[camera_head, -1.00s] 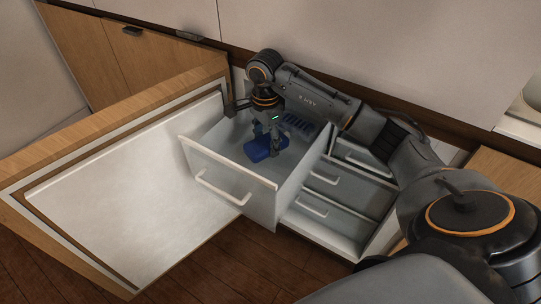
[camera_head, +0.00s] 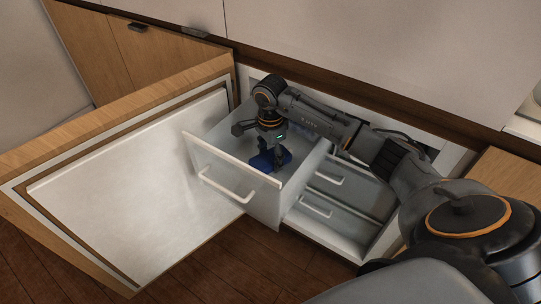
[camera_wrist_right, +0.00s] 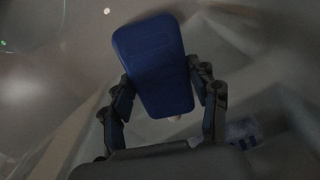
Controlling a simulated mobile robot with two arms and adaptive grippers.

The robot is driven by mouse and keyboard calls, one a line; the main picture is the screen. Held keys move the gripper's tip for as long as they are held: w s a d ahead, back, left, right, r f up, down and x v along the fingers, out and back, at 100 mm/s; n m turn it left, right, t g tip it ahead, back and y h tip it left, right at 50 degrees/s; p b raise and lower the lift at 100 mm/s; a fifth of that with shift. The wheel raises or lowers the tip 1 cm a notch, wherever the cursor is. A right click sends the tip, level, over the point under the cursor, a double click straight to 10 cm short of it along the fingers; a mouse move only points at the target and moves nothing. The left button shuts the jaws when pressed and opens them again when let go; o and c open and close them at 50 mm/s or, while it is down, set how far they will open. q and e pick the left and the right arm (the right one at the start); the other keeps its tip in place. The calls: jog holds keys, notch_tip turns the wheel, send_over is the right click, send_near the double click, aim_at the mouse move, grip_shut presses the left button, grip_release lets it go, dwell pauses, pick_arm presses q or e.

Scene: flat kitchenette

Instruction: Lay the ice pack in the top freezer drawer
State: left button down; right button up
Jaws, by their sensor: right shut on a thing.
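The blue ice pack (camera_head: 262,163) is inside the open top freezer drawer (camera_head: 228,163), partly hidden by my right gripper (camera_head: 275,160). In the right wrist view the ice pack (camera_wrist_right: 153,65) sits between the two fingers of my right gripper (camera_wrist_right: 163,95), which is shut on it. I cannot tell whether the ice pack touches the drawer floor. The top drawer is pulled well out, with its white front and bar handle facing the room. My left gripper is not in view.
Two lower freezer drawers (camera_head: 335,205) with bar handles sit pushed in below. The open freezer door (camera_head: 120,185), wood-edged with a white inner panel, stands to the left. Wooden cabinets (camera_head: 150,60) are behind it. Dark wood floor (camera_head: 250,265) is clear in front.

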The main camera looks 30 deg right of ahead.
aim_at(270, 157)
jog(key=o, duration=1.5)
jog(key=shift+o, duration=0.2)
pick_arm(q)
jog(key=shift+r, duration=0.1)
pick_arm(e)
jog(key=shift+r, duration=0.1)
jog(key=shift+r, duration=0.35)
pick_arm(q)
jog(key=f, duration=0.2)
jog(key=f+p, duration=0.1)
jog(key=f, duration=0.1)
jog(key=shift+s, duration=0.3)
pick_arm(e)
notch_tip(270, 157, up, 7)
jog(key=shift+f, duration=0.1)
